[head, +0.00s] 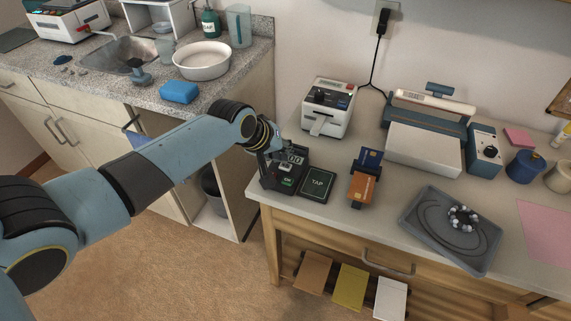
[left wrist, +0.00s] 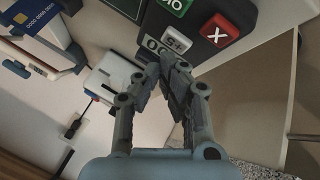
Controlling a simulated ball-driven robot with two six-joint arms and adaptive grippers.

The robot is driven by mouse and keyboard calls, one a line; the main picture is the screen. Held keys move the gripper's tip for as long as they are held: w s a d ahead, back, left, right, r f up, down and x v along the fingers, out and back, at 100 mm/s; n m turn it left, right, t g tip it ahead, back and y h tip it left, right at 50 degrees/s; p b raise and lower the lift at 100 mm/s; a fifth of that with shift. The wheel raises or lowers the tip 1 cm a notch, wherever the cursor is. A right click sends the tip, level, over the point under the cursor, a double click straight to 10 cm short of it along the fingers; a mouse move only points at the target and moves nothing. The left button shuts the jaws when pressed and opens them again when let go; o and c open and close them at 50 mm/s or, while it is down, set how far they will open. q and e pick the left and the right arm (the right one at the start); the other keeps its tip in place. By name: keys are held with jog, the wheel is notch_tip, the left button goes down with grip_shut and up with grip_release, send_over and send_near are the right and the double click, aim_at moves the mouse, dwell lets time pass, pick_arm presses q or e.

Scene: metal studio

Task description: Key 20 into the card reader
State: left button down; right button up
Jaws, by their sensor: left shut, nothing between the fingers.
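The dark card reader (head: 270,183) stands at the left end of the wooden counter, with a lit display (head: 293,159) whose visible digits read 00. A flat TAP pad (head: 317,182) adjoins it on the right. My left gripper (head: 279,151) is shut and empty over the reader, hiding part of it. In the left wrist view its fingertips (left wrist: 170,62) are close together by the reader's display (left wrist: 153,44) and a light key (left wrist: 176,40). A red X key (left wrist: 220,30) and a green key (left wrist: 174,6) show beyond. Whether the fingers touch a key I cannot tell.
A holder with a blue card (head: 370,158) and an orange card (head: 361,187) stands right of the pad. A white printer-like machine (head: 329,105) is behind the reader. A grey tray (head: 420,225) lies further right. A gap separates this counter from the sink counter (head: 255,62).

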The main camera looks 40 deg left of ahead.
pick_arm(q)
jog(key=shift+f, duration=0.35)
jog(key=shift+f+b, duration=0.3)
jog(key=shift+f, duration=0.15)
dwell(0.5)
dwell(0.4)
jog(key=shift+r+p, duration=0.95)
jog(key=shift+p, duration=0.1)
jog(key=shift+f, duration=0.1)
jog(key=shift+f, duration=0.15)
